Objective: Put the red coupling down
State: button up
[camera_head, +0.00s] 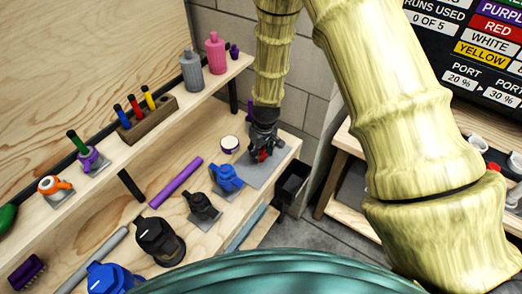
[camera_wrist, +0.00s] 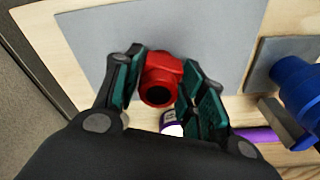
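The red coupling (camera_wrist: 163,72) sits between the two fingers of my gripper (camera_wrist: 160,82) in the wrist view, with its dark round opening facing the camera. Both green finger pads appear to press on its sides. In the head view my gripper (camera_head: 263,143) points down over a grey mat (camera_head: 254,178) at the right end of the wooden bench, and only a bit of the red coupling (camera_head: 263,156) shows between the dark fingers. The grey mat (camera_wrist: 205,35) lies behind the coupling in the wrist view. Whether the coupling touches the mat I cannot tell.
A blue fitting (camera_head: 227,178) on its own plate stands left of the mat. A white-and-purple roll (camera_head: 230,144) is close to my gripper, and a purple rod (camera_head: 177,183) lies further left. A black bin (camera_head: 292,184) stands beyond the bench's right end.

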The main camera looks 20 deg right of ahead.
aim_at(263, 151)
jog(key=shift+o, duration=0.8)
jog(key=shift+r, duration=0.55)
notch_tip(263, 151, up, 11)
jog(key=s+b, duration=0.1)
jog(key=b, duration=0.2)
jog(key=shift+s+d+b, duration=0.15)
jog(key=shift+b, duration=0.25)
